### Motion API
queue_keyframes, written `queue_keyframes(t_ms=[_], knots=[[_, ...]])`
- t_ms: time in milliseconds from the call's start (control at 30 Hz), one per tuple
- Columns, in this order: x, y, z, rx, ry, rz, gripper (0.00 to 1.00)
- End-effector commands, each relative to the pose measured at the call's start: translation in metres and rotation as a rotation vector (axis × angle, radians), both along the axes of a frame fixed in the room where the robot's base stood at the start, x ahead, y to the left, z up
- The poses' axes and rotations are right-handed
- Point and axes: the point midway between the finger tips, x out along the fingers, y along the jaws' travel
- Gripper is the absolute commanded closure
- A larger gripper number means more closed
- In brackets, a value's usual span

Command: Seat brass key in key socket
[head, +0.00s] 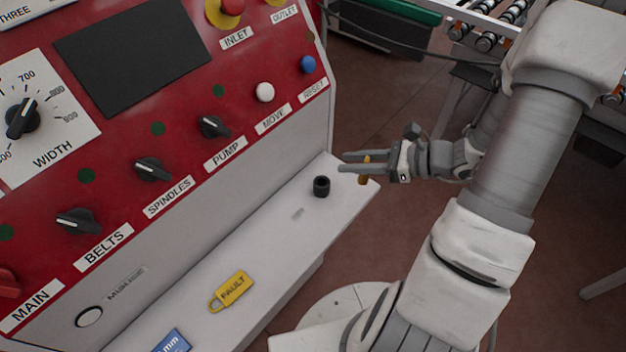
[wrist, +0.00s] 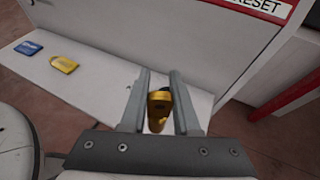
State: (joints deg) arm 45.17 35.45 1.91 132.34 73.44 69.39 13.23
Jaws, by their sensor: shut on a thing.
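The brass key (head: 366,168) is held between the fingers of my gripper (head: 352,163), which is shut on it. In the wrist view the key (wrist: 158,108) shows as a gold piece between the two grey fingers (wrist: 158,98). The key socket (head: 321,186) is a black round cup standing on the white ledge of the red panel. In the head view the key is to the right of the socket and apart from it, near the ledge's right end. In the wrist view a dark shape just behind the key may be the socket, mostly hidden.
A yellow FAULT tag (head: 232,290) and a blue tag (head: 172,342) lie on the white ledge (head: 265,250). The red panel (head: 190,110) with knobs and buttons rises behind it. A roller conveyor (head: 487,28) stands at the back right.

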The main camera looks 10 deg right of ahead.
Motion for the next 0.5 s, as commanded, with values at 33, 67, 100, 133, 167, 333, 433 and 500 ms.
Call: queue_keyframes(t_ms=[33,67,100,133,167,333,433,500], knots=[[0.007,0.009,-0.012,0.002,-0.001,0.006,1.00],[0.011,0.013,-0.017,0.002,0.000,0.007,1.00],[0.018,0.020,-0.023,0.002,-0.001,0.008,1.00],[0.023,0.025,-0.027,0.002,-0.001,0.008,1.00],[0.028,0.030,-0.032,0.002,-0.001,0.008,1.00],[0.055,0.056,-0.053,0.002,-0.001,0.006,1.00],[0.066,0.066,-0.060,0.001,0.000,0.004,1.00],[0.071,0.071,-0.063,0.001,0.000,0.003,1.00]])
